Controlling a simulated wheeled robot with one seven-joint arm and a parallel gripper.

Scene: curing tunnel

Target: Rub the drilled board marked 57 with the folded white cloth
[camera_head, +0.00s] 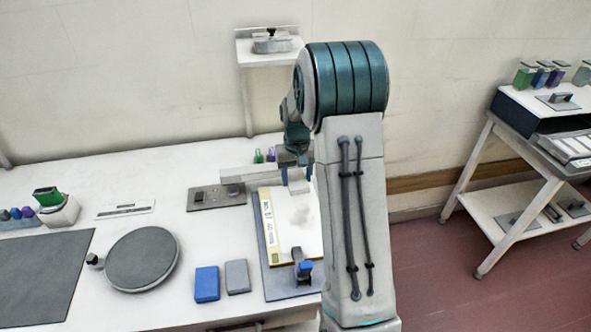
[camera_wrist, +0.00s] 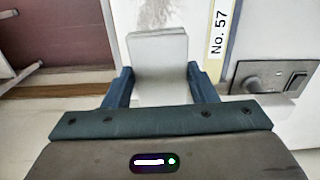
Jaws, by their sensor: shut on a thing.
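The board marked "No. 57" (camera_head: 285,240) is pale, with a cream label strip on its left edge. It lies on a blue-grey base plate (camera_head: 262,250). In the wrist view its label (camera_wrist: 218,45) is right of the cloth, and a grey-brown smudge (camera_wrist: 155,17) shows on the pale surface beyond. My gripper (camera_head: 298,183) is over the board's far end. In the wrist view my gripper (camera_wrist: 158,85) is shut on the folded white cloth (camera_wrist: 158,62), between its blue fingers. I cannot tell whether the cloth touches the board. The cloth is not clear in the head view.
A blue-and-black clamp (camera_head: 303,268) stands at the board's near end. A grey switch plate (camera_head: 216,196) lies left of the board. Blue (camera_head: 207,284) and grey (camera_head: 237,276) blocks and a round dark turntable (camera_head: 141,259) are further left. A shelf rack (camera_head: 530,205) stands right.

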